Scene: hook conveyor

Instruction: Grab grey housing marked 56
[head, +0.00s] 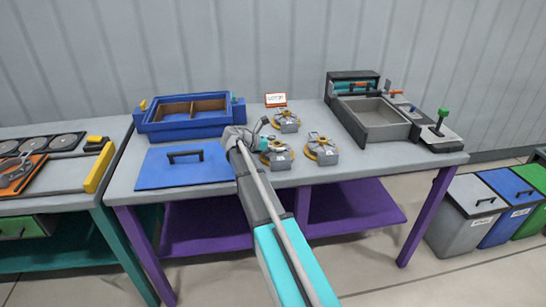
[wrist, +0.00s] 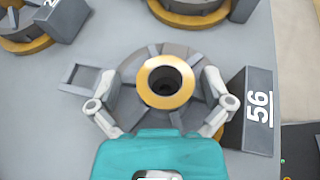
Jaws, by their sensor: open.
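The grey housing marked 56 (wrist: 258,110) lies flat under my gripper (wrist: 160,90) in the wrist view. It has a round finned body, an orange-gold ring around a dark centre hole, and a side block with a white 56. My gripper is open, with one finger on each side of the ring, above or beside the grey body; contact cannot be told. In the head view the gripper (head: 264,135) is over the near left housing (head: 277,158), which it partly covers. The number is not readable there.
Two similar housings stand close by, one behind (head: 286,122) and one to the right (head: 322,150). A blue divided box (head: 190,128) and a blue lid (head: 165,173) are left on the table. A grey open-topped bin (head: 372,135) and a green-knobbed device (head: 440,135) are right.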

